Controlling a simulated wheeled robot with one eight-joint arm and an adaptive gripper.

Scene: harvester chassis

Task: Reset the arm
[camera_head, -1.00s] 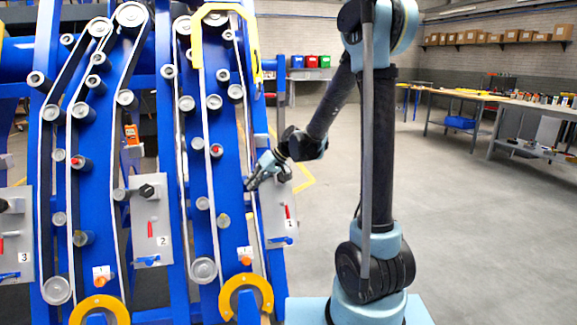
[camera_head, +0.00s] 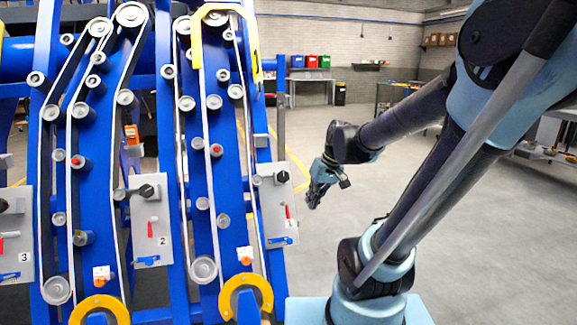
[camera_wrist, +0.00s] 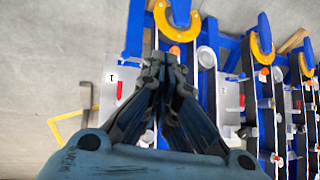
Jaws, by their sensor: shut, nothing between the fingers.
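My arm reaches from the right of the head view, with its links bent and leaning right. My gripper (camera_head: 312,204) hangs just right of the blue harvester chassis (camera_head: 84,150), pointing down, apart from it. In the wrist view my gripper (camera_wrist: 162,62) has its fingertips together with nothing between them. The grey panel marked 1 (camera_head: 277,212) stands left of the gripper, with a dark knob and a red lever. The same panel (camera_wrist: 113,85) shows in part behind the fingers in the wrist view.
More panels, marked 2 (camera_head: 151,222) and 3 (camera_head: 12,232), sit along the chassis to the left. Yellow curved guards (camera_head: 246,293) stick out at its bottom. Open grey floor (camera_head: 480,270) lies to the right. Workbenches and bins stand far behind.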

